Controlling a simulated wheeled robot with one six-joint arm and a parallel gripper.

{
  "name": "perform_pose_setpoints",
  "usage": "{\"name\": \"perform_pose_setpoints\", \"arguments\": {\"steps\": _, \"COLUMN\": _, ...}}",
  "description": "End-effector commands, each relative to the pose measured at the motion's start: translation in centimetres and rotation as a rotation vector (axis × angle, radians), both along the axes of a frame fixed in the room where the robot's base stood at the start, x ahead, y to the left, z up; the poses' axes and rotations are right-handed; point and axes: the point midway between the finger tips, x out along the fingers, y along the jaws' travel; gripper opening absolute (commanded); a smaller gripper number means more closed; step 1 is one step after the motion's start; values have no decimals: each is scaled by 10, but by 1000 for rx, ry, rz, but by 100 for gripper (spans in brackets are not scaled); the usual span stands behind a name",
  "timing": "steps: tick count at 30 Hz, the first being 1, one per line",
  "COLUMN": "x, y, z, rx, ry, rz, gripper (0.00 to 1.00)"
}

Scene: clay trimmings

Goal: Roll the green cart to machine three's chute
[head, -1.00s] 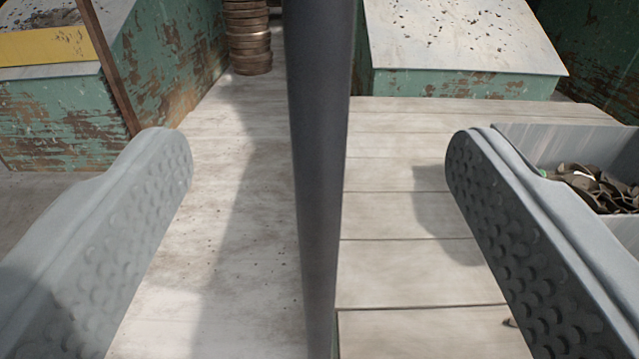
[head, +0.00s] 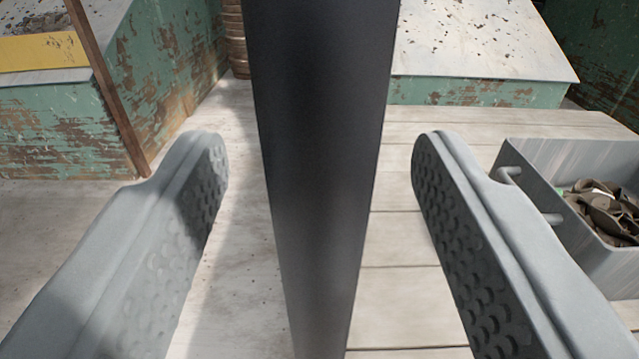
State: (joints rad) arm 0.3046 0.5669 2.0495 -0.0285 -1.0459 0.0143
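My gripper (head: 320,145) is open, with one finger on each side of a dark grey upright post (head: 322,190). The post stands between the fingers with a gap on both sides, and neither finger appears to touch it. The post runs out of the head view at top and bottom. It stands along the left edge of a pale plank deck (head: 405,235); I cannot tell for sure whether the two are parts of the green cart. No chute is clearly recognisable, and no machine number is legible.
A grey bin (head: 590,160) of clay scraps (head: 610,210) stands on the deck at right. Worn green boxy structures stand left (head: 170,75) and behind (head: 480,93), the rear one with a speckled sloping top. A stack of brownish discs (head: 235,45) is partly hidden by the post.

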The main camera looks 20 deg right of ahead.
Motion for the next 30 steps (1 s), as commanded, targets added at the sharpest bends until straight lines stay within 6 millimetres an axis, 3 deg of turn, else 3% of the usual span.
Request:
{"name": "perform_pose_setpoints", "arguments": {"steps": 1, "x": 0, "y": 0, "z": 0, "rx": 0, "ry": 0, "rz": 0, "gripper": 41}}
{"name": "perform_pose_setpoints", "arguments": {"steps": 6, "x": 0, "y": 0, "z": 0, "rx": 0, "ry": 0, "rz": 0, "gripper": 8}}
{"name": "perform_pose_setpoints", "arguments": {"steps": 8, "x": 0, "y": 0, "z": 0, "rx": 0, "ry": 0, "rz": 0, "gripper": 0}}
{"name": "perform_pose_setpoints", "arguments": {"steps": 14, "x": 1, "y": 5, "z": 0, "rx": 1, "ry": 0, "rz": 1, "gripper": 0}}
{"name": "perform_pose_setpoints", "arguments": {"steps": 30, "x": 14, "y": 48, "z": 0, "rx": 1, "ry": 0, "rz": 2, "gripper": 0}}
